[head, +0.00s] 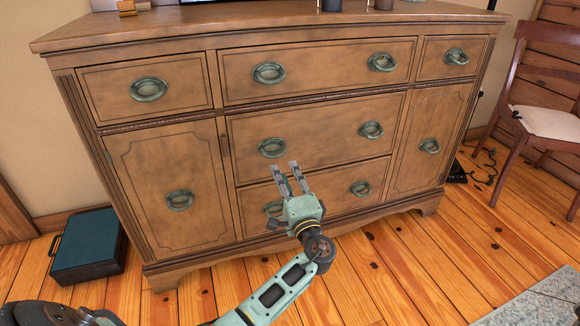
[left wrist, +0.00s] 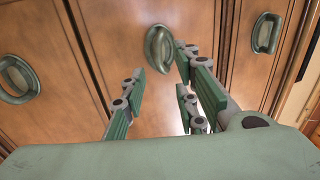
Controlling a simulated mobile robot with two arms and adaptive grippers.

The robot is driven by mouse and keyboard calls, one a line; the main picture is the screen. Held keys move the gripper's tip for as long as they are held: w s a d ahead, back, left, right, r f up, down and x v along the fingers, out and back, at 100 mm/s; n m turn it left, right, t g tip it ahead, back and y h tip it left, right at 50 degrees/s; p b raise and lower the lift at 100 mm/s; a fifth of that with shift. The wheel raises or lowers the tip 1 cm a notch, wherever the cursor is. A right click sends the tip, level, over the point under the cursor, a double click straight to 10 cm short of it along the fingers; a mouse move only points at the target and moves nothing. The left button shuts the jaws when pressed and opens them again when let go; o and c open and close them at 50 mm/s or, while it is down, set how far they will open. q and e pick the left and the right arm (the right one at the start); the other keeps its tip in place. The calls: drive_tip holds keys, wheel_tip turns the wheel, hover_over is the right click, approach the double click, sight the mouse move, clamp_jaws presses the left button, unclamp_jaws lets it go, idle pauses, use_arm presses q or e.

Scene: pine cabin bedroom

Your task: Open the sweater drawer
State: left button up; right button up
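The wooden dresser (head: 310,180) has several shut drawers and a door on each side, all with oval green metal pulls. No label shows which drawer is the sweater one. My left gripper (head: 284,174) is open and empty in front of the middle column, over the bottom drawer (head: 325,188) and its left pull (head: 273,209), which it partly hides. The middle drawer's left pull (head: 272,148) is just above the fingertips. In the left wrist view, the open fingers (left wrist: 162,82) point at the dresser, with a pull (left wrist: 159,48) ahead between them, apart from them. My right gripper is not in view.
A dark teal case (head: 88,246) lies on the floor left of the dresser. A wooden chair (head: 540,110) with a pale cushion stands at the right. Small items stand on the dresser top. A grey rug (head: 540,303) is at the lower right; the wood floor ahead is mostly clear.

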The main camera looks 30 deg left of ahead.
sight(277, 160)
use_arm(q)
drive_tip(key=b+x, duration=0.1)
drive_tip(key=x, duration=0.6)
drive_tip(key=shift+w+a+b, duration=0.1)
drive_tip(key=shift+a+b, duration=0.15)
drive_tip(key=shift+b, duration=0.1)
clamp_jaws()
drive_tip(key=shift+f, duration=0.1)
